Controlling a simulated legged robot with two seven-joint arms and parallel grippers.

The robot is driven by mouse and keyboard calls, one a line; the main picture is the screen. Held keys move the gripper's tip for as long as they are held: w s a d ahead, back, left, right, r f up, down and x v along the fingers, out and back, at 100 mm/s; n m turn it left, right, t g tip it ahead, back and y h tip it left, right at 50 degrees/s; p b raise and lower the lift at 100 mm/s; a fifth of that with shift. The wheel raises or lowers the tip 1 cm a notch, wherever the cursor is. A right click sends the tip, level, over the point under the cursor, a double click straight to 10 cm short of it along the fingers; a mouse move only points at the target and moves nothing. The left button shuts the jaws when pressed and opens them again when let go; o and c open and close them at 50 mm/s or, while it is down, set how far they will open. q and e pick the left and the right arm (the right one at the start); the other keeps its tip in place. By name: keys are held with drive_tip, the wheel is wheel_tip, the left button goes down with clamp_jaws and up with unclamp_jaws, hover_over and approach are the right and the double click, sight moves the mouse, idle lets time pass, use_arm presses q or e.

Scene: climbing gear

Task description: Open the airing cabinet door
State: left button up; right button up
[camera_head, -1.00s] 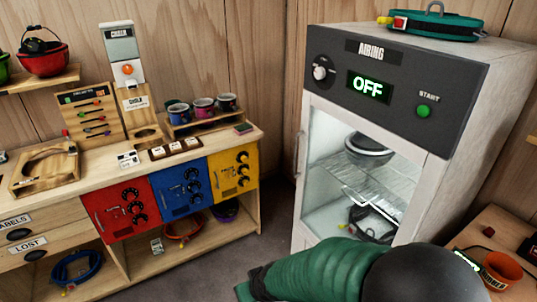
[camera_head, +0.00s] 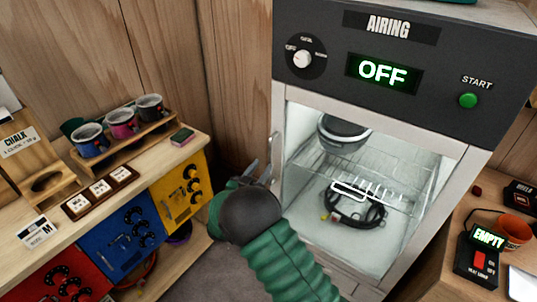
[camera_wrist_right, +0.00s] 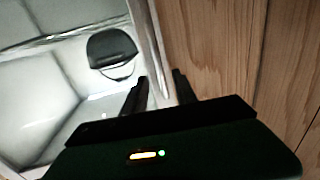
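The airing cabinet (camera_head: 445,110) has a dark top panel reading AIRING and a lit OFF display (camera_head: 383,73). Its glass-fronted door (camera_head: 400,135) is closed. The upright metal handle (camera_head: 276,150) is on the door's left edge. My right gripper (camera_head: 262,172) is at the handle's lower part. In the right wrist view its two dark fingers (camera_wrist_right: 158,82) stand apart, one on each side of the pale door edge and handle. The gripper looks open; contact with the handle is not clear. My left gripper is not in view.
Inside the cabinet are a dark helmet (camera_head: 343,132), a wire rack and a coiled dark item (camera_head: 355,210). A wooden bench (camera_head: 190,150) with mugs and coloured drawers stands left. A table (camera_head: 440,262) with an EMPTY-lit device (camera_head: 483,250) stands right.

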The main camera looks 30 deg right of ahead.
sight(270, 155)
drive_tip(key=x, duration=0.7)
drive_tip(key=shift+d+f, duration=0.15)
drive_tip(key=shift+w, duration=0.2)
drive_tip(key=shift+s+r, duration=0.15)
drive_tip(key=shift+r, duration=0.1)
drive_tip(key=shift+f, duration=0.1)
clamp_jaws()
idle(0.5)
